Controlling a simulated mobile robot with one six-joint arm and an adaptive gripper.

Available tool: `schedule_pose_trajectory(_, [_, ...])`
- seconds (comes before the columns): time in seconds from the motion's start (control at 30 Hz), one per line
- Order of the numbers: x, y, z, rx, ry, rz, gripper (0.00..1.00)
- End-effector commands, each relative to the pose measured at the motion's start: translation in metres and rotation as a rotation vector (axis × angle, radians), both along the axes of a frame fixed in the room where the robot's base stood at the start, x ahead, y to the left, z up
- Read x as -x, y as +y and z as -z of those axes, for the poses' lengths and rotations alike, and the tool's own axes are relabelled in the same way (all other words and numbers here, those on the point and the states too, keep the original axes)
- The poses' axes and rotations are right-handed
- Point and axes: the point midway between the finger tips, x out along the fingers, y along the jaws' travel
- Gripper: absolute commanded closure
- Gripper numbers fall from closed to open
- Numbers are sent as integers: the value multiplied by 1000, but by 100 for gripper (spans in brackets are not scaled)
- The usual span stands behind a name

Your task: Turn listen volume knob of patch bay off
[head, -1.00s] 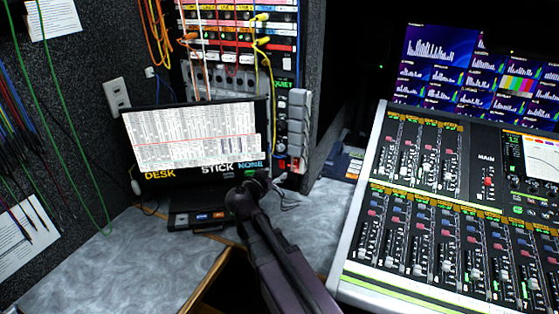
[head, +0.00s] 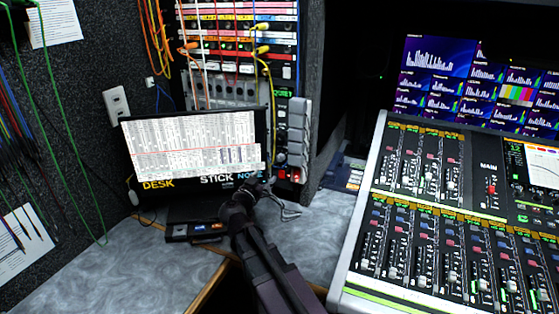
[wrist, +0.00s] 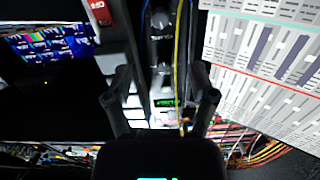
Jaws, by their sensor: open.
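I cannot read which is listen volume. My gripper (wrist: 160,92) is open and empty, its two fingers on either side of the strip. The knob at the top lies beyond the fingertips, not between them. In the head view the gripper's tips are dark and hard to make out.
Patch cables (head: 197,50) hang over the bay, a yellow one beside the knob strip. Red switches (head: 295,175) sit low at its right. A mixing desk (head: 440,215) fills the right side.

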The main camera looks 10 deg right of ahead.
Motion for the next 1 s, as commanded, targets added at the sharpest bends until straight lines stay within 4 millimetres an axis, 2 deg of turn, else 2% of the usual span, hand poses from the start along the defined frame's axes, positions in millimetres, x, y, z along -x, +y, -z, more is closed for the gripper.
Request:
schedule_pose_trajectory(0.7, [-84, -60, 0, 0, 0, 2, 27])
schedule_pose_trajectory(1.0, [-101, -73, 0, 0, 0, 1, 27])
